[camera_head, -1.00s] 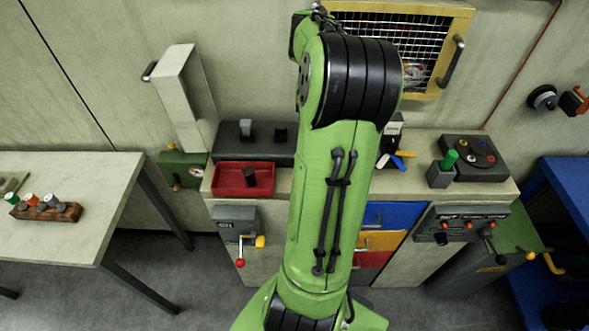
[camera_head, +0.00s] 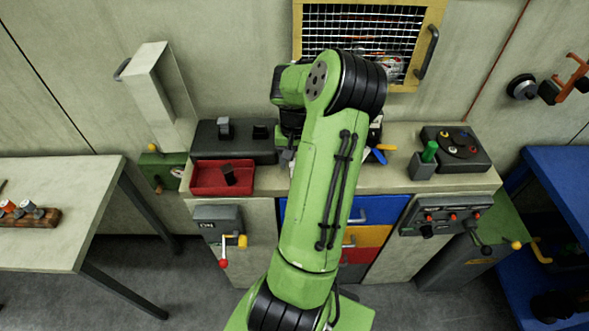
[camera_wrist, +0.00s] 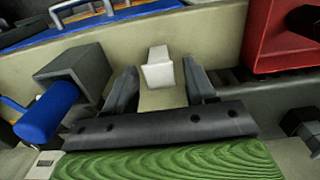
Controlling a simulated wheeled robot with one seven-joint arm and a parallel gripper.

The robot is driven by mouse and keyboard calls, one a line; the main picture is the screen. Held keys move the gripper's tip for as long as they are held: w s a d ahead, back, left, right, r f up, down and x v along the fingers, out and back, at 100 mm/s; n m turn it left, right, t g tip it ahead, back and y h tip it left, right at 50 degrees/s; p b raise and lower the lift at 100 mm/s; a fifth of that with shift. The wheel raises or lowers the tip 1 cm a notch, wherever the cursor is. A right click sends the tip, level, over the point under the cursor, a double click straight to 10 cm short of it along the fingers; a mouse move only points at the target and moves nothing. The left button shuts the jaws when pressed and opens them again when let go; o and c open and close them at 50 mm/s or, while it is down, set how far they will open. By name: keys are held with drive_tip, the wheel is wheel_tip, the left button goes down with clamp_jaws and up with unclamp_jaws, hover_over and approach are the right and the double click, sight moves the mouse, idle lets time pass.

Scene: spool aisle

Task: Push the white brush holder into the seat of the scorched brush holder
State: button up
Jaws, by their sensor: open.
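The white brush holder (camera_wrist: 158,72) is a small pale block in the wrist view, standing over the bench top. My gripper (camera_wrist: 161,84) is open, one dark finger on each side of it. It shows between the fingertips, and I cannot tell whether they touch it. In the head view my arm hides the fingers and this block. A dark block (camera_head: 228,175), perhaps the scorched brush holder, lies in the red tray (camera_head: 198,181). A dark grey housing (camera_head: 236,150) behind the tray carries a grey block (camera_head: 224,127) and a black one (camera_head: 261,131); I cannot tell which place is the empty seat.
In the wrist view, a grey block (camera_wrist: 82,72) with a blue cylinder (camera_wrist: 45,112) stands close left of my gripper. The red tray rises at upper right. A green-handled item (camera_head: 427,158) and a dial box (camera_head: 462,150) occupy the bench's right end.

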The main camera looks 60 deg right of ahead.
drive_tip(key=shift+d+f, duration=0.1)
drive_tip(key=shift+f, duration=0.75)
drive_tip(key=shift+r, duration=0.1)
drive_tip(key=shift+c, duration=0.3)
